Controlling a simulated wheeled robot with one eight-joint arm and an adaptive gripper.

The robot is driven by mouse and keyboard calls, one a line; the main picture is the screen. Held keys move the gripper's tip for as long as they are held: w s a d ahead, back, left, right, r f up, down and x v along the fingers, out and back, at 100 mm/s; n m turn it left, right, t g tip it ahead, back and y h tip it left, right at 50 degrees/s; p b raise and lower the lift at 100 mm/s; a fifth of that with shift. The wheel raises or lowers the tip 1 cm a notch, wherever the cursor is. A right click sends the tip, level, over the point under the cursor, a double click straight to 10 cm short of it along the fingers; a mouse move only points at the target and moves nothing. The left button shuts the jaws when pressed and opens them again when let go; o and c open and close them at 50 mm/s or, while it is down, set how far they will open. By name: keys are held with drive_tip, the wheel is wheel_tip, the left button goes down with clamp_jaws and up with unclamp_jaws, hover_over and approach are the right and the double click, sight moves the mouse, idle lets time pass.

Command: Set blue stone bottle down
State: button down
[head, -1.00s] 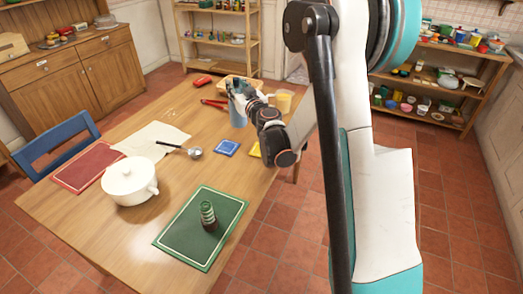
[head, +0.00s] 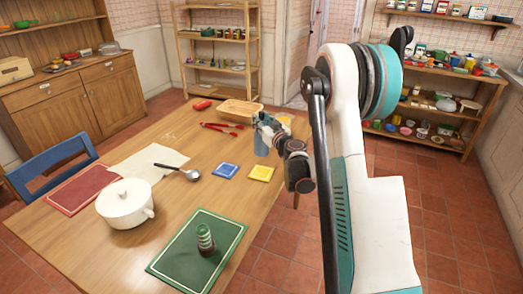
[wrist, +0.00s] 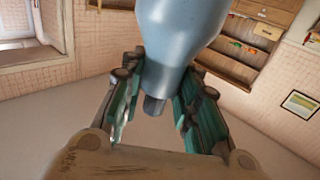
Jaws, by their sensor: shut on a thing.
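The blue stone bottle (wrist: 182,30) is between the fingers of my gripper (wrist: 158,100) in the wrist view, its narrow neck toward the palm. In the head view my gripper (head: 262,125) is shut on the bottle (head: 261,146) at the right far part of the wooden table (head: 150,235). The bottle's lower end shows below the fingers. I cannot tell whether its base touches the table.
Near the bottle are a yellow coaster (head: 261,173), a blue coaster (head: 225,171), red pliers (head: 217,128) and a wicker basket (head: 241,110). A white pot (head: 125,205), a ladle (head: 190,174) and a green mat (head: 172,250) with a dark striped object (head: 205,240) lie nearer.

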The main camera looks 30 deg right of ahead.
sight(262, 143)
wheel_tip(262, 143, down, 10)
drive_tip(key=b, duration=0.3)
drive_tip(key=shift+f, duration=0.25)
drive_tip(key=shift+r, duration=0.1)
drive_tip(key=c, duration=1.2)
unclamp_jaws()
